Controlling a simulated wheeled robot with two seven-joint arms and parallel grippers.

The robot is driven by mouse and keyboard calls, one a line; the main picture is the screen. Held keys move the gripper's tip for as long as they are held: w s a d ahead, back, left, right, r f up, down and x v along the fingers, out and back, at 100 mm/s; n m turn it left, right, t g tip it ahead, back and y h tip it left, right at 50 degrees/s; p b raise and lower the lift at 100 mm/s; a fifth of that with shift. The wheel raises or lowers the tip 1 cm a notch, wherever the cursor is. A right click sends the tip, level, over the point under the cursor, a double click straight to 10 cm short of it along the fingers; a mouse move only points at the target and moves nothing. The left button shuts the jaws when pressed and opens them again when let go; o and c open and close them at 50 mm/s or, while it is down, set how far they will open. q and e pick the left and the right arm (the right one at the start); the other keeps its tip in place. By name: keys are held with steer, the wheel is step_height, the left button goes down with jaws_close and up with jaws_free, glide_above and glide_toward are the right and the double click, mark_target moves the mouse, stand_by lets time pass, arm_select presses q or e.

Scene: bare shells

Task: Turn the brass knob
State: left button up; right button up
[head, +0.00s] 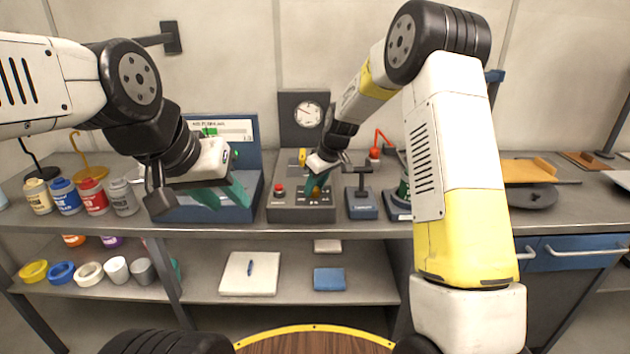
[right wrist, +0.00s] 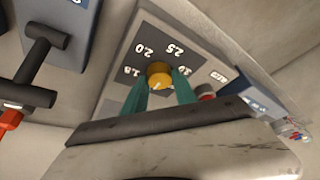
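The brass knob (right wrist: 159,73) sits on a grey panel face with printed numbers around it, among them 2.0 and 2.5. In the right wrist view, the teal fingers of my right gripper (right wrist: 160,88) lie on either side of the knob and appear to touch it. In the head view, my right gripper (head: 318,184) is down at the grey control box (head: 302,213) and mostly hides the knob. My left gripper (head: 222,188) is open and empty, in front of the blue case at the left.
A red button (head: 280,189) is on the box's left side. A gauge (head: 309,114) stands behind it. A small T-handled lever box (head: 362,204) stands close on the right. Paint jars (head: 92,194) line the bench's left. The bench front edge is clear.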

jaws_close()
steer(key=shift+m, duration=0.3)
steer(key=m+h, duration=0.1)
steer(key=m, duration=0.1)
steer(key=m+t+h, duration=0.1)
steer(key=m, duration=0.2)
steer(key=shift+s+a, duration=0.15)
steer(key=shift+a, duration=0.05)
steer(key=m+h, duration=0.2)
steer(key=m, duration=0.4)
stand_by(0.4)
steer(key=o, duration=0.7)
jaws_free()
steer(key=shift+o, duration=0.2)
